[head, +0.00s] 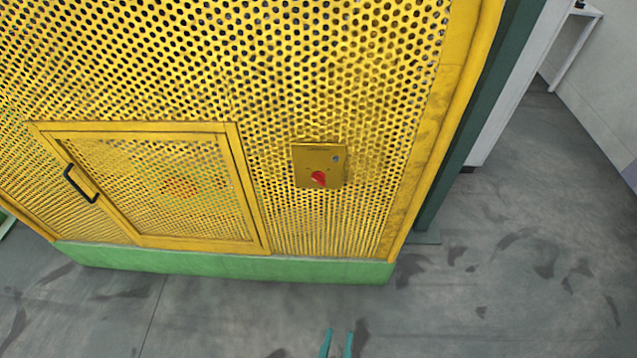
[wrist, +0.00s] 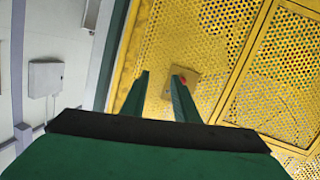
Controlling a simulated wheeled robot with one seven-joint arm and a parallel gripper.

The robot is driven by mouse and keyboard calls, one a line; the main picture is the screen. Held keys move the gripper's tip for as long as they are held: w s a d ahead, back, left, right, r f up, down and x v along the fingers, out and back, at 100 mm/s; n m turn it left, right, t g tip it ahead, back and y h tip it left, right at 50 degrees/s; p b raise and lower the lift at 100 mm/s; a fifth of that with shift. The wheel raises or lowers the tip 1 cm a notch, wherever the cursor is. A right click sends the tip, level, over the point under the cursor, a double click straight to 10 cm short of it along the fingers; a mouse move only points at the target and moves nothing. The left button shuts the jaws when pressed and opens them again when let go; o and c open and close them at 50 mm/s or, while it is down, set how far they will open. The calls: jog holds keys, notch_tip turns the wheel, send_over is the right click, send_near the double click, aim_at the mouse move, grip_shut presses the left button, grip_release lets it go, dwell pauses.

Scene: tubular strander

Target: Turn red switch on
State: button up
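The red switch (head: 318,178) is a small rotary knob on a yellow switch box (head: 308,157) mounted on the perforated yellow guard panel. My gripper (head: 337,345) has two green fingers at the bottom edge of the head view, in front of the guard and apart from the switch. In the wrist view my gripper (wrist: 160,77) is open, with nothing between the fingers.
A framed mesh door (head: 170,190) with a black handle (head: 80,184) is left of the switch box. A green base (head: 230,265) runs under the guard. A dark green post (head: 475,120) stands at its right. Grey floor (head: 530,270) is clear in front and right.

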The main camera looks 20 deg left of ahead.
jog(key=w+a+n+t+y, duration=0.15)
jog(key=w+a+n, duration=0.4)
jog(key=w, duration=0.85)
jog(key=n+y, duration=0.2)
jog(key=n, duration=0.2)
send_near(318, 183)
jog(key=x, duration=0.8)
jog(key=shift+w, duration=0.1)
jog(key=shift+r, duration=0.1)
grip_shut()
